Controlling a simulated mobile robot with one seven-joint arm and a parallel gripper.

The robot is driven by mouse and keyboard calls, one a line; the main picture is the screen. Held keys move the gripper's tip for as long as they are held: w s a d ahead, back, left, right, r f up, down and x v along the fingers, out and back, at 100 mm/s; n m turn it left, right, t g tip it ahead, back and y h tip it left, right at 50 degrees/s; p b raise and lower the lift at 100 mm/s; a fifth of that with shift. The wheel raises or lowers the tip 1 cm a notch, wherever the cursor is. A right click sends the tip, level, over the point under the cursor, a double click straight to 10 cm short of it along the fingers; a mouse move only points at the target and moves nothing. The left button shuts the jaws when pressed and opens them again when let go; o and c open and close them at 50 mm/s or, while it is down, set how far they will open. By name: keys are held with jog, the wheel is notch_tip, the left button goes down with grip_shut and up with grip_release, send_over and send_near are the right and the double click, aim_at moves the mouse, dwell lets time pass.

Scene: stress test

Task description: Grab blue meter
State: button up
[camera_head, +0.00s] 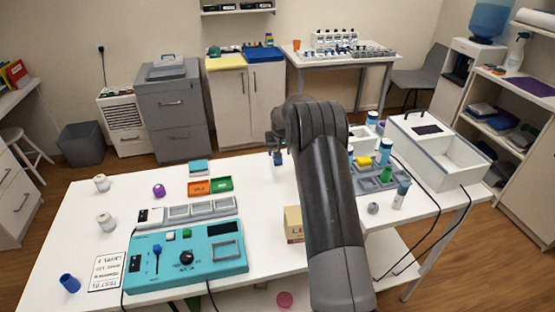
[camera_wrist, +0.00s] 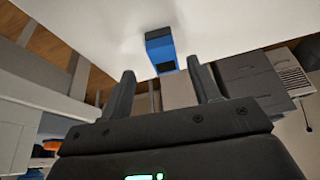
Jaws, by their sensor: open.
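The blue meter (camera_wrist: 160,47) is a small blue block with a dark face, on the white table top. In the wrist view it lies beyond the fingertips, in line with the gap between them. In the head view a small blue piece of it (camera_head: 277,160) shows just below my gripper (camera_head: 277,148), at the table's far edge; my arm is close by. In the wrist view both fingers of my gripper (camera_wrist: 161,68) are spread with nothing between them. Whether the fingers touch the meter cannot be told, but they look apart from it.
A teal control panel (camera_head: 190,268) and a grey tray (camera_head: 150,216) sit on the left of the white table (camera_head: 80,215). Orange and green boxes (camera_head: 200,188) lie near the middle. A cardboard box (camera_head: 293,223) stands beside my arm. A bottle rack (camera_head: 368,180) and white bin (camera_head: 445,165) are right.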

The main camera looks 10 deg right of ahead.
jog(key=shift+a+x, duration=0.1)
jog(key=shift+x, duration=1.05)
jog(key=shift+a+x, duration=0.15)
jog(key=shift+x, duration=1)
jog(key=shift+w, duration=0.1)
jog(key=shift+c, duration=0.4)
jog(key=c, duration=1)
jog(key=shift+r, duration=0.15)
